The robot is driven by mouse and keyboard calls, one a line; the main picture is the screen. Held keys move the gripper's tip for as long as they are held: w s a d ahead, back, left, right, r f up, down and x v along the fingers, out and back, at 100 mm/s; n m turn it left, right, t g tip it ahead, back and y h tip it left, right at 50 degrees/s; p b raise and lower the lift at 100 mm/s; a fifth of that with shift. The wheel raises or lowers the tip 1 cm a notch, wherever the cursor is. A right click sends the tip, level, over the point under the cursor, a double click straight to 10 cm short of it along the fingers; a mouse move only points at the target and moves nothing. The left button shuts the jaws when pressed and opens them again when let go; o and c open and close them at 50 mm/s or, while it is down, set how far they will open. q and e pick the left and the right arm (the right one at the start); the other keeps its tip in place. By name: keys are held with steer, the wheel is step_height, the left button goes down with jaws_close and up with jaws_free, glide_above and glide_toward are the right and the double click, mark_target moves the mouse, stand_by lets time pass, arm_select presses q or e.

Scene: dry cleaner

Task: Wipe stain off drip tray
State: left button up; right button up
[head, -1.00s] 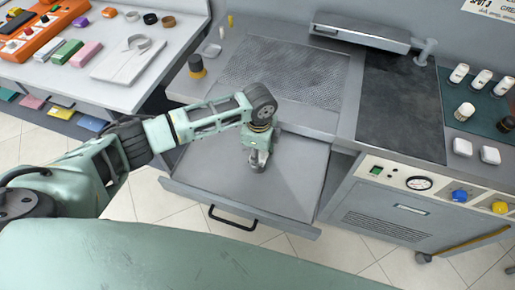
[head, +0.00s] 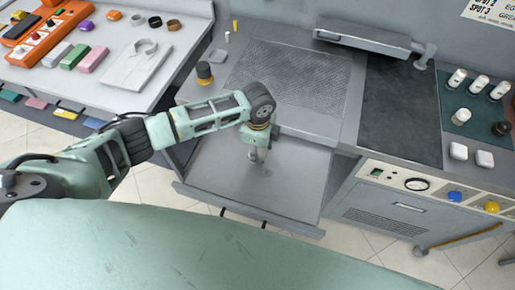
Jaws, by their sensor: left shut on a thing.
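The drip tray (head: 222,191) is a flat grey drawer, pulled out from under the perforated grey board, with a dark handle at its front. My left arm comes in from the left and its gripper (head: 257,157) points down over the middle of the tray. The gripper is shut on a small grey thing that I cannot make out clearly. Its tip is at or just above the tray surface; I cannot tell whether it touches. A faint darker patch shows beside the tip; I cannot tell whether it is stain or shadow. My right gripper is not in view.
The perforated board (head: 290,78) and a dark panel (head: 400,108) lie behind. A black-and-yellow knob-like item (head: 204,72) stands at the board's left. White-capped bottles (head: 457,79) stand at the right.

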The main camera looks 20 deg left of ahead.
arm_select(q)
steer(key=shift+r+p, duration=0.4)
steer(key=shift+r, duration=0.25)
steer(key=shift+a+r+p, duration=0.1)
steer(key=shift+r+p, duration=0.25)
steer(key=shift+w+r, duration=0.15)
steer(key=shift+r, duration=0.4)
steer(key=shift+s+r, duration=0.25)
steer(key=shift+r, duration=0.15)
steer(key=shift+w, duration=0.1)
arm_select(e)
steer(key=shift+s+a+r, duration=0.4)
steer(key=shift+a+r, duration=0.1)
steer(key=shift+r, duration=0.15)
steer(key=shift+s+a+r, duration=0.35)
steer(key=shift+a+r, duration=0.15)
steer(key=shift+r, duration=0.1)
arm_select(q)
steer(key=shift+f, duration=0.1)
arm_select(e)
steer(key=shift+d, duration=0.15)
